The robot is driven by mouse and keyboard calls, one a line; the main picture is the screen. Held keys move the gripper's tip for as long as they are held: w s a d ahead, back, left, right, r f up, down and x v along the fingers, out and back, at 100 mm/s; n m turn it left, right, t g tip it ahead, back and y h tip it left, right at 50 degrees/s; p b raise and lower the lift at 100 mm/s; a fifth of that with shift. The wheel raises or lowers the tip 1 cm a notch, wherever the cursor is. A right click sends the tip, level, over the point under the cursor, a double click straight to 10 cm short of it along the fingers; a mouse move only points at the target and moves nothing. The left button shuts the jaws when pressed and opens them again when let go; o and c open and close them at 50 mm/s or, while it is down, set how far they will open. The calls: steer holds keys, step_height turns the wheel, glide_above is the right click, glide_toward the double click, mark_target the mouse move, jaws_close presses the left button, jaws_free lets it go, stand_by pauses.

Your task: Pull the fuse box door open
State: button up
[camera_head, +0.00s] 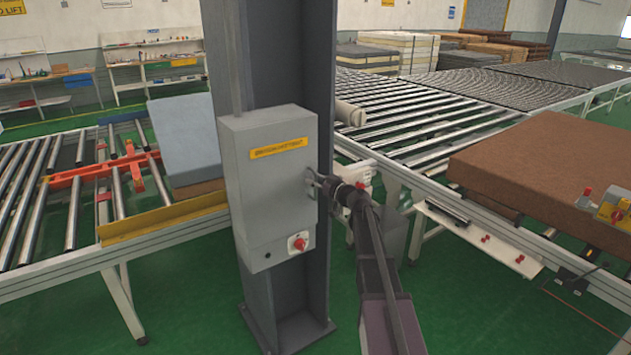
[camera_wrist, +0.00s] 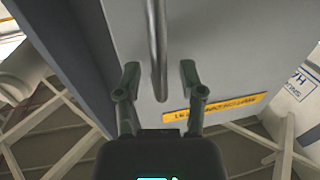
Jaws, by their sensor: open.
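The grey fuse box (camera_head: 265,205) is mounted on a dark steel column, and its door looks closed. A yellow label (camera_head: 278,148) is on its front, and a red rotary switch (camera_head: 298,243) is low on it. My gripper (camera_head: 312,180) is at the right side of the box's front, about mid-height. In the wrist view my gripper (camera_wrist: 160,74) is open, with one finger on each side of a grey metal bar (camera_wrist: 157,45), which looks like the door handle. Contact with the bar cannot be told.
The steel column (camera_head: 290,60) stands behind the box. A roller conveyor with a brown mattress (camera_head: 540,165) is on the right. A blue-grey mattress (camera_head: 185,135) leans by another roller conveyor on the left. Green floor (camera_head: 200,320) shows in front.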

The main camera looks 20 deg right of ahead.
steer(key=shift+c, duration=0.2)
jaws_close()
